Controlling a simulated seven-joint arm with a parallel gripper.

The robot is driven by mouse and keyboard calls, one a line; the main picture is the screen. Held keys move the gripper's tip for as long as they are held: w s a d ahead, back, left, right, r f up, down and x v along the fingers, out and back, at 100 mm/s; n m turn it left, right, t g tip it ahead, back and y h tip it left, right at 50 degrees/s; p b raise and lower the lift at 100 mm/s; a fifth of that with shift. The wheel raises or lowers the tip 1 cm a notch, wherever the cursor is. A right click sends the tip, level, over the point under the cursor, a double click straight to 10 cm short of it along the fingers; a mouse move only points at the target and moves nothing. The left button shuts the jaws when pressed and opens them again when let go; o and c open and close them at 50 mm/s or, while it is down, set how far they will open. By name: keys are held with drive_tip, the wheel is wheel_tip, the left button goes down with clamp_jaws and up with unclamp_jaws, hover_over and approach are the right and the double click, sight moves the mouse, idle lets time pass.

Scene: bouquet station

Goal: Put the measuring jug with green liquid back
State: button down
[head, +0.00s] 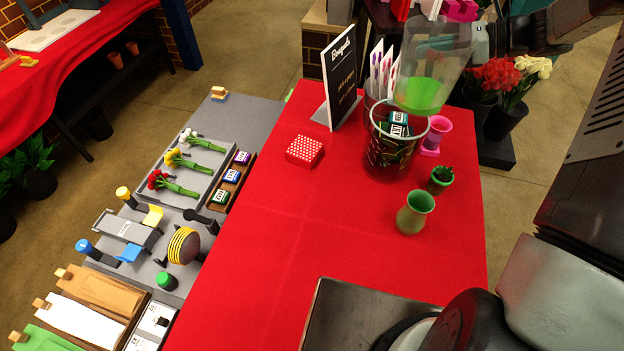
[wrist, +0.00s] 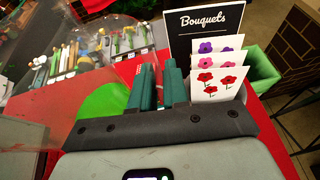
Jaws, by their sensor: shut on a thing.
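The measuring jug (head: 436,53) is clear, with green liquid (head: 420,95) in its lower part. In the head view it hangs in the air at the far end of the red table, overlapping the rim of a dark mesh basket. In the wrist view its clear wall fills the left side, with the green liquid (wrist: 104,104) beside my fingers. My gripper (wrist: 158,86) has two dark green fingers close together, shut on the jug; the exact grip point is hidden.
The mesh basket (head: 384,160) holds several packets. A black Bouquets sign (head: 341,75) and flower cards (wrist: 216,75) stand nearby. The red table's middle (head: 300,225) is clear.

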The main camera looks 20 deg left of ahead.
drive_tip(key=s+a+f, duration=0.2)
drive_tip(key=s+a, duration=1.5)
drive_tip(key=s, duration=0.3)
drive_tip(key=shift+n+g, duration=0.4)
wheel_tip(320, 180, down, 23)
drive_tip(key=shift+s+d+f, duration=0.15)
drive_tip(key=shift+f, duration=0.2)
drive_tip(key=c, duration=1.1)
unclamp_jaws()
drive_tip(key=shift+f, duration=0.1)
